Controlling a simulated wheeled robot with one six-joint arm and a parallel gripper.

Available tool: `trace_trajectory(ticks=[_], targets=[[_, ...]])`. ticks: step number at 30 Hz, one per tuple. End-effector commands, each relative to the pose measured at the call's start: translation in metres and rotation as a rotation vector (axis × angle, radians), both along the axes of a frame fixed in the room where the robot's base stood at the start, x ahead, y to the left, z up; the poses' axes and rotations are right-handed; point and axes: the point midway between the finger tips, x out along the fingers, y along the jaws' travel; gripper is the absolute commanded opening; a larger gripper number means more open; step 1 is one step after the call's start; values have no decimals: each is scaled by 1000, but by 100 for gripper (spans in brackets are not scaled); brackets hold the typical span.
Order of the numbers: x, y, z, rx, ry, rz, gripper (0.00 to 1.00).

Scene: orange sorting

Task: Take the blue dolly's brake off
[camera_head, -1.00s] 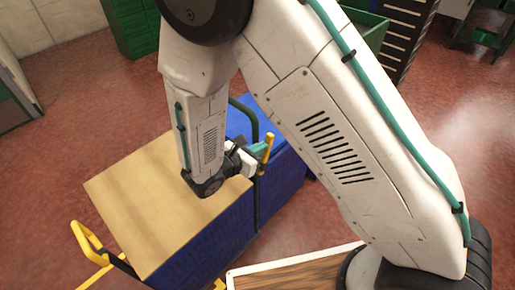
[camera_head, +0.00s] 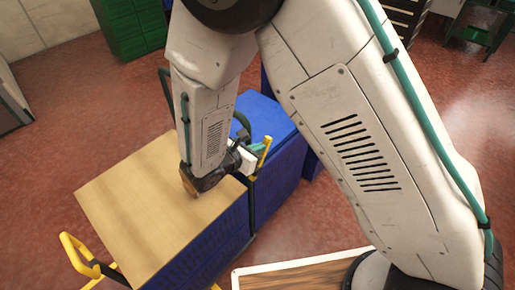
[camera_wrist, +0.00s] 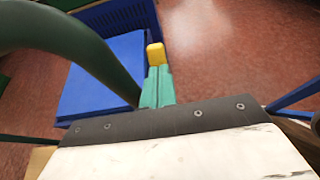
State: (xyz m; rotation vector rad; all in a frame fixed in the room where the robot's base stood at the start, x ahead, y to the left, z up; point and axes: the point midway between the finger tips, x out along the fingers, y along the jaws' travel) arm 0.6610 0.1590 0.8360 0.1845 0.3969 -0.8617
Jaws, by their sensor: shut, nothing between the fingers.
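A blue dolly load (camera_head: 275,125) stands in the middle of the head view, with a dark hoop handle (camera_head: 251,205) rising beside it. A yellow lever (camera_head: 262,158) stands at that handle, slightly tilted. I take it for the brake lever. My gripper (camera_head: 258,146), with teal fingers, is at the lever's upper part. In the wrist view the shut teal fingers (camera_wrist: 157,88) point at the lever's yellow tip (camera_wrist: 156,54), which shows just beyond them. Whether they touch cannot be told. The lever's lower part is hidden in the wrist view.
A wooden board (camera_head: 135,205) tops the nearer blue crates (camera_head: 205,240). A yellow handle (camera_head: 75,250) stands at lower left. A wood-floored tray with a white rim (camera_head: 290,264) lies at the bottom. Green cabinets (camera_head: 130,30) stand behind. Red floor is open left and right.

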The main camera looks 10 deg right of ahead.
Motion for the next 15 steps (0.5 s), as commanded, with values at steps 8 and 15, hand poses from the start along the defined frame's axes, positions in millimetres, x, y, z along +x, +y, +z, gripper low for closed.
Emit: trace_trajectory(ticks=[8, 15], targets=[[-20, 28, 26, 3, -3, -5, 0], [-49, 65, 52, 4, -2, -5, 0]])
